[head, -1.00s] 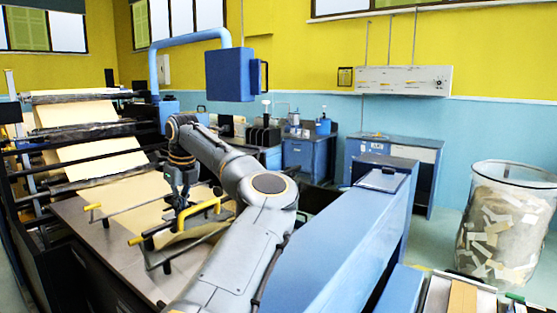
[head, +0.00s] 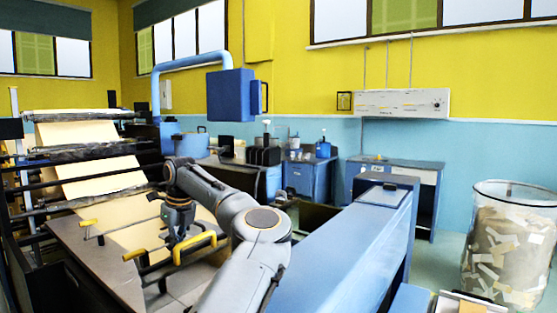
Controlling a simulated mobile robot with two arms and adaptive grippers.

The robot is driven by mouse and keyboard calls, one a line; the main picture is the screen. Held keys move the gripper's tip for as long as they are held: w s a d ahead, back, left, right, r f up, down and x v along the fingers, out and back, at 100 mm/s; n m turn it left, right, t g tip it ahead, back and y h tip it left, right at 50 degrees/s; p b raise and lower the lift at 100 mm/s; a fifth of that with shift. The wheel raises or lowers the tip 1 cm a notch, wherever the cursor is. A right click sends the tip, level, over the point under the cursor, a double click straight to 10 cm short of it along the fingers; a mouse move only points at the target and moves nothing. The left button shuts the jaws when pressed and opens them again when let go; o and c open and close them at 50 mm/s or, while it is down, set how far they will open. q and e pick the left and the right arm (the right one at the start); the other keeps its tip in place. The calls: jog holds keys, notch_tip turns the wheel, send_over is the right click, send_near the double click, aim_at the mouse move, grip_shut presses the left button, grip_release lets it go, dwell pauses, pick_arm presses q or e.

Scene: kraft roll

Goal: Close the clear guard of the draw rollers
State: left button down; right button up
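The clear guard shows mostly as thin dark rods around a panel too transparent to make out well. Its yellow handle (head: 196,247) stands above the grey machine table (head: 88,262). I cannot tell how far the guard is open. My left gripper (head: 177,240) points down at the left end of the handle, touching or very close to it. Its fingers are small and dark, so I cannot tell whether they are shut on the handle. The draw rollers are not clearly distinguishable near the guard. My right gripper is not in view.
Tan kraft paper (head: 98,172) runs down over dark rollers at the left. A blue control box (head: 228,95) hangs from a pipe behind my arm. A long blue housing (head: 345,245) fills the right foreground. A clear scrap bin (head: 505,245) stands at the far right.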

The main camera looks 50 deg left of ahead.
pick_arm(q)
jog(key=s+a+r+p, duration=0.1)
jog(key=a+r+p, duration=0.1)
jog(key=r, duration=1.1)
jog(key=shift+a+r, duration=0.25)
jog(key=shift+a, duration=0.25)
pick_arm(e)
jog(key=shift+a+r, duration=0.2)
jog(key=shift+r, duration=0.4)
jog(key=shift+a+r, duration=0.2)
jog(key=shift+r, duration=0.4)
pick_arm(q)
jog(key=shift+d, duration=0.1)
